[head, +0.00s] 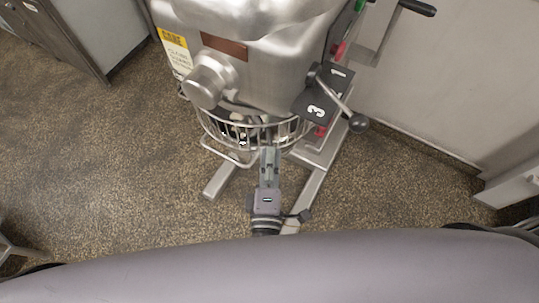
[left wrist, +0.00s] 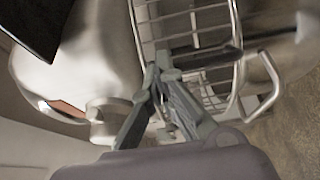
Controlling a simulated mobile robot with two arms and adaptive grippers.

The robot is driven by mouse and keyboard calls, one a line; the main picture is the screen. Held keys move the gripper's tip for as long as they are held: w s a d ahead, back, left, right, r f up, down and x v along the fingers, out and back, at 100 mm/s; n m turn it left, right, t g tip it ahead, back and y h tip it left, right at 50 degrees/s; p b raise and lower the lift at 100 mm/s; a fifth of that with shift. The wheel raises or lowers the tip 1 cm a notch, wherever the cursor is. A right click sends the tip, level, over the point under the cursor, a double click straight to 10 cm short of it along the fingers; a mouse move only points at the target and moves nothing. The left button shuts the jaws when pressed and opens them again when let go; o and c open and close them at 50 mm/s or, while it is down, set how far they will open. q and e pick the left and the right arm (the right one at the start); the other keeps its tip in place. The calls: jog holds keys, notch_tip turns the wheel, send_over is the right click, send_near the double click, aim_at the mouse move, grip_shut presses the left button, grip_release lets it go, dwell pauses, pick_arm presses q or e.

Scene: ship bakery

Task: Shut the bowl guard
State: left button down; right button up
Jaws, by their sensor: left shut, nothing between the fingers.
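The bowl guard (head: 216,128) is a curved wire cage under the steel head of the mixer (head: 265,60). A bent wire handle sticks out at its lower left. In the left wrist view the guard (left wrist: 236,25) fills the top middle, with its handle (left wrist: 277,72) at the right. My left gripper (head: 269,152) is shut and empty at the guard's front, right of the handle. In the left wrist view its fingertips (left wrist: 158,68) meet close to the bars; I cannot tell if they touch. How far round the guard stands is unclear. My right gripper is out of view.
A lever with a black ball knob (head: 358,123) juts out at the mixer's right, beside a numbered plate (head: 323,98). The mixer's steel legs (head: 307,195) reach forward on the floor. A wall stands at the right.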

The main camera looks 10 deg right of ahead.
pick_arm(q)
jog(key=s+a, duration=0.1)
jog(key=s, duration=1.1)
jog(key=shift+a, duration=0.4)
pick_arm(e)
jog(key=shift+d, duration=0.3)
pick_arm(q)
jog(key=shift+f, duration=0.1)
jog(key=s+a+f+m+g+h+b, duration=0.15)
jog(key=f+m+g, duration=0.35)
jog(key=f, duration=1.2)
jog(key=s+a+f+m+g+h+b, duration=0.1)
jog(key=a+f+m+g+b, duration=0.2)
jog(key=f+m, duration=0.9)
jog(key=s+a+f+g+y+b, duration=0.1)
jog(key=s+a+f+g, duration=0.2)
jog(key=a+f, duration=0.3)
jog(key=s+a+f+m+g+y+b, duration=0.1)
jog(key=s+a+f, duration=0.5)
jog(key=f, duration=0.6)
jog(key=s+a+f+g+y+b, duration=0.1)
jog(key=s+a+f+g+y, duration=0.2)
jog(key=a+f, duration=0.5)
jog(key=shift+s+a+f+m+g+b, duration=0.25)
jog(key=shift+s+f+m+g+b, duration=0.25)
jog(key=shift+s+g, duration=0.4)
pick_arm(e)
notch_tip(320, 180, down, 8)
